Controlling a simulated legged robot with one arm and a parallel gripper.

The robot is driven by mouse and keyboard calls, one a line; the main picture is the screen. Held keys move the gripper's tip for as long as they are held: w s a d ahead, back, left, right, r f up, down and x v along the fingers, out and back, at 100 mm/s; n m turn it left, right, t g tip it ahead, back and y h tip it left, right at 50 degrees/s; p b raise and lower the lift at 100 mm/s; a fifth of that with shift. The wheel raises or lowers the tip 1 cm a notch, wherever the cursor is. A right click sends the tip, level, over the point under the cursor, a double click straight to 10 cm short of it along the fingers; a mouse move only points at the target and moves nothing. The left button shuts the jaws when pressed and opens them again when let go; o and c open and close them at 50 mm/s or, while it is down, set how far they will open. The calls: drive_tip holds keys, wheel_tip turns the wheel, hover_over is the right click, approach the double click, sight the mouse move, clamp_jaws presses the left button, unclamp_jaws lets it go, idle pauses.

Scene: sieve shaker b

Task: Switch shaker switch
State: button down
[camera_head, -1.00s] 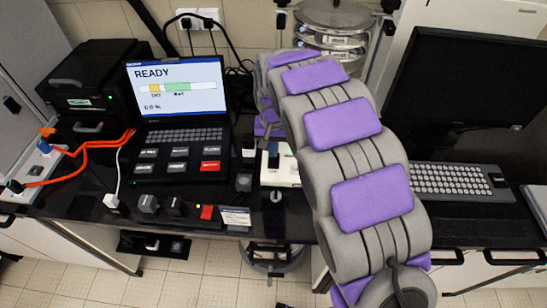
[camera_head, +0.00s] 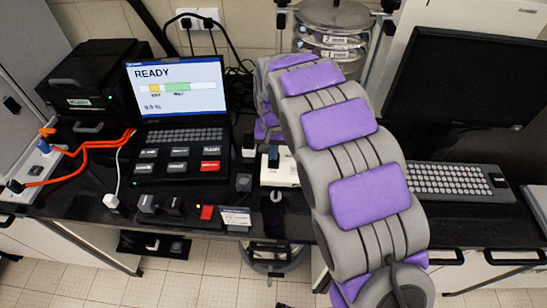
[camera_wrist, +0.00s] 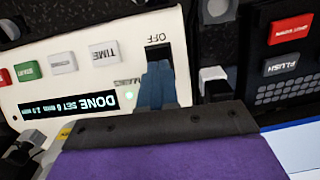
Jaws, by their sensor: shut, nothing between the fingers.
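The shaker's cream control panel (camera_wrist: 60,95) fills the left of the wrist view, seen upside down. Its black switch (camera_wrist: 158,52) sits beside the word OFF. My gripper (camera_wrist: 157,78) shows as blue fingers held together, with nothing between them. The fingertips overlap the near edge of the switch in the wrist view; I cannot tell whether they touch it. The panel's display (camera_wrist: 68,103) reads DONE. In the head view the panel (camera_head: 282,176) is partly hidden by my arm, and the sieve stack (camera_head: 333,42) stands behind it.
A monitor (camera_head: 465,75) and keyboard (camera_head: 450,180) stand at right. Orange cables (camera_head: 95,148) lie at far left. A TIME key (camera_wrist: 104,53) sits near the switch.

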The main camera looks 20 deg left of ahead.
drive_tip(key=shift+f, duration=0.75)
idle(0.3)
drive_tip(key=shift+r, duration=0.1)
wheel_tip(320, 180, up, 7)
drive_tip(key=p, duration=0.3)
idle(0.6)
idle(0.4)
